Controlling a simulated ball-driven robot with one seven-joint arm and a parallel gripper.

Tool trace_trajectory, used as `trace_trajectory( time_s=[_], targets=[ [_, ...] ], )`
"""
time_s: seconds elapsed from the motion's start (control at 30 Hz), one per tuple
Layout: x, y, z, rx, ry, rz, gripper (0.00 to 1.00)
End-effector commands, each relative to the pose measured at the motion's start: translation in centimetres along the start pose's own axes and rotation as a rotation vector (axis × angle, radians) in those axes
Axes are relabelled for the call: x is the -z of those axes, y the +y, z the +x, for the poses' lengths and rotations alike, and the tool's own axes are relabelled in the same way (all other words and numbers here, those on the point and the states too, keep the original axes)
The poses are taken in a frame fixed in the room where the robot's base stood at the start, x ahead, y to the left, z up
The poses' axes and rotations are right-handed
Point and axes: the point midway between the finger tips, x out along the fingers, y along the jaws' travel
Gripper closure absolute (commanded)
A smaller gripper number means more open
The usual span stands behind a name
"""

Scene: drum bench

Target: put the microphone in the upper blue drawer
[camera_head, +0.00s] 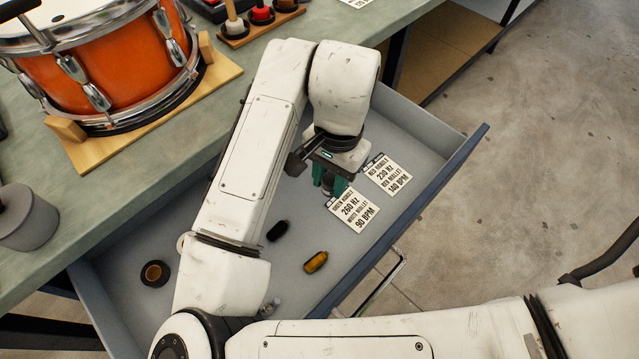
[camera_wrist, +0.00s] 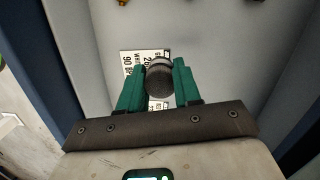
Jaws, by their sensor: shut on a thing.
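My gripper (camera_head: 329,183) reaches down into the open drawer, beside the paper cards. In the wrist view its green fingers (camera_wrist: 159,84) are shut on the microphone (camera_wrist: 158,76), whose dark round head faces the camera. In the head view the microphone is mostly hidden by the gripper. The drawer has a blue front (camera_head: 432,198) and a pale grey inside (camera_head: 225,287); it is pulled out from under the bench. I cannot tell whether the microphone touches the drawer floor.
In the drawer lie a black item (camera_head: 278,231), a yellow-orange item (camera_head: 316,262), a dark ring-shaped roll (camera_head: 155,273), and two printed cards (camera_head: 354,210) (camera_head: 388,174). An orange drum (camera_head: 105,55) and a grey cylinder (camera_head: 27,218) stand on the bench (camera_head: 150,165).

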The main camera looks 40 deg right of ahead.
Motion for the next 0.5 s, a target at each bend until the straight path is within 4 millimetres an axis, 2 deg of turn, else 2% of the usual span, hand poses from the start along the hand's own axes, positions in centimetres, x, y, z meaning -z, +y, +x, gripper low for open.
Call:
trace_trajectory(
  time_s=[0.03, 0.2, 0.5],
  targets=[
    [0.6, -0.6, 1.3, -0.002, -0.003, -0.001, 0.97],
    [2.3, -2.2, 3.6, -0.002, -0.003, 0.0, 0.97],
    [3.4, -3.3, 5.2, -0.001, -0.002, -0.001, 0.97]
  ],
)
